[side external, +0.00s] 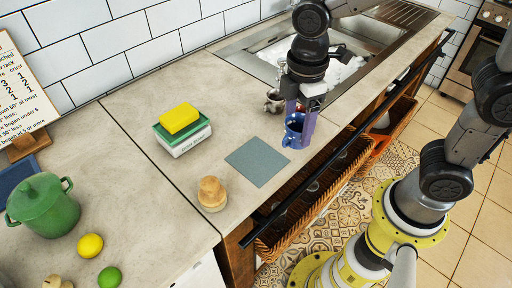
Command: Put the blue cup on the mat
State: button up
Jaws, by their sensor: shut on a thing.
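The blue cup (292,131) is on the right side of the counter, near its front edge, just right of the mat. My gripper (300,121) points down over it and is shut on it; the fingers hide part of the cup. The cup appears upright. I cannot tell whether its base touches the counter. The mat (257,161) is a flat grey-blue square lying bare on the counter, to the left of the cup.
A yellow sponge (180,118) sits on a green and white box (183,138) left of the mat. A wooden-topped jar (212,194) stands near the front edge. A small metallic vessel (273,101) is behind the cup, beside the sink (262,47). A black rail (330,163) runs along the counter front.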

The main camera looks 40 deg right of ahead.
jog(key=w, duration=0.1)
jog(key=w+a+f, duration=0.1)
jog(key=w, duration=0.1)
jog(key=shift+w+a+f, duration=0.15)
jog(key=shift+w+f, duration=0.1)
jog(key=shift+f, duration=0.1)
jog(key=w+f, duration=0.1)
jog(key=f, duration=0.1)
jog(key=w+a+f, duration=0.1)
jog(key=w, duration=0.1)
jog(key=w+a+f, duration=0.1)
jog(key=w+f, duration=0.1)
jog(key=shift+f, duration=0.35)
jog(key=shift+w+f, duration=0.1)
jog(key=shift+f, duration=1.65)
jog(key=shift+f, duration=0.1)
jog(key=o, duration=1.4)
